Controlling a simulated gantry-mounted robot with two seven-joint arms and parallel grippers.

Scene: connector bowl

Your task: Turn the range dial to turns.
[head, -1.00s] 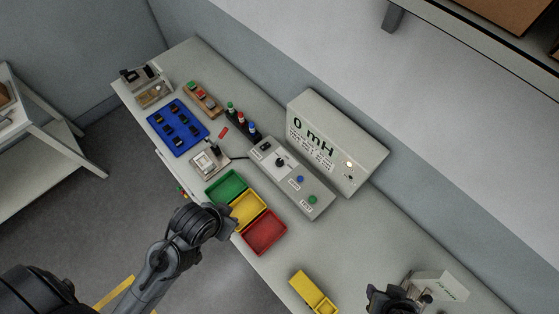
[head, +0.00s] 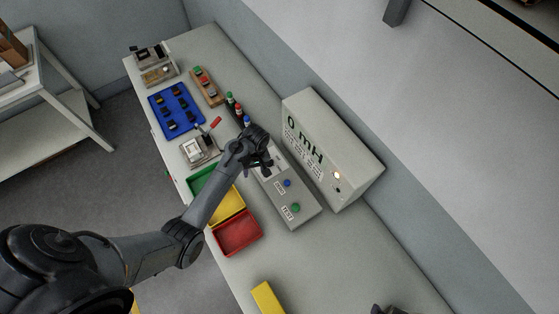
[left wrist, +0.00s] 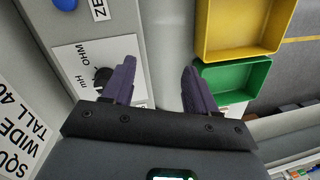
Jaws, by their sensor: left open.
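The range dial is a black knob (left wrist: 103,76) on a white panel in the left wrist view, with "mH" and "OHM" printed beside it. The panel is on the grey control box (head: 302,211). My left gripper (left wrist: 158,70) is open and empty over the box; its nearer finger partly covers the knob's side, and I cannot tell if they touch. In the head view this gripper (head: 264,165) hides the dial. The display box (head: 338,150) reads "0 mH". No "turns" label is readable. A dark piece, perhaps of my right gripper (head: 390,309), shows at the bottom edge.
Green (head: 203,182), yellow (head: 228,204) and red (head: 238,236) bins stand beside the control box. A test fixture (head: 199,150), blue tray (head: 177,110) and coloured-topped bottles (head: 235,106) are farther along.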

